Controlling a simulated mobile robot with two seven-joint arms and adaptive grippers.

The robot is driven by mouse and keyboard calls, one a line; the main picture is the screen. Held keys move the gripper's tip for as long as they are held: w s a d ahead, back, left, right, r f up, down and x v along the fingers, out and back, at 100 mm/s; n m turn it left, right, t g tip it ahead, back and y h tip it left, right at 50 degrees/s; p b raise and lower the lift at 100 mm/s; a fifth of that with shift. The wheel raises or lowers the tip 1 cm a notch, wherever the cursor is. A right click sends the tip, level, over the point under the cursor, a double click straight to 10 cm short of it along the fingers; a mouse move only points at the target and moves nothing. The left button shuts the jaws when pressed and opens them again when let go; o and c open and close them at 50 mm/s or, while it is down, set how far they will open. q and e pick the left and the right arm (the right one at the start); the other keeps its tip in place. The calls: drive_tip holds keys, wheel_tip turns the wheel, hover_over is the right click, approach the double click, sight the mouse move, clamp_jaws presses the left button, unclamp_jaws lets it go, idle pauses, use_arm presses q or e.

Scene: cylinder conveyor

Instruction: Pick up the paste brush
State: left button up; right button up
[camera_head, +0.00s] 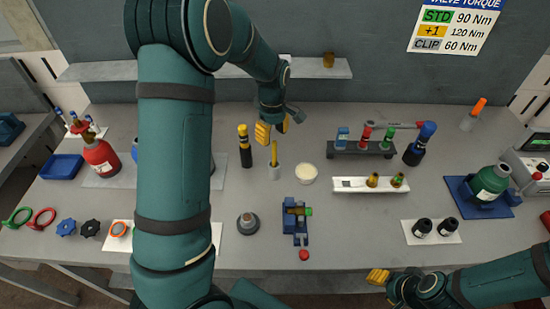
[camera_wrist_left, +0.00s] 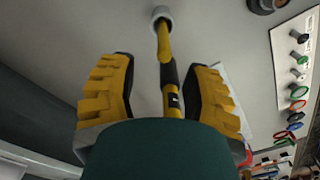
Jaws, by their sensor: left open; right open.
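The paste brush (camera_head: 274,153) has a yellow handle and stands upright in a small pale cup (camera_head: 275,173) on the grey bench. My left gripper (camera_head: 272,130) is open just above the handle's top, fingers pointing down. In the left wrist view the handle (camera_wrist_left: 164,42) rises from the cup (camera_wrist_left: 162,14), and a yellow and black length lies between the open fingers (camera_wrist_left: 155,95), with no clear contact. The bristle end is hidden in the cup. My right gripper (camera_head: 378,277) is open by the front edge, away from the brush.
A black and yellow cylinder (camera_head: 245,147) stands close left of the cup. A round cream dish (camera_head: 306,173) is at its right, and a blue fixture (camera_head: 296,222) stands in front. A rack (camera_head: 361,149) with several coloured bottles is further right. My left arm hides part of the bench.

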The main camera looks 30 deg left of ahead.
sight(274, 151)
use_arm(q)
drive_tip(key=f, duration=0.6)
drive_tip(key=shift+s+d+f, duration=0.25)
drive_tip(key=shift+d, duration=0.15)
drive_tip(key=shift+f, duration=0.65)
drive_tip(key=shift+c, duration=0.5)
clamp_jaws()
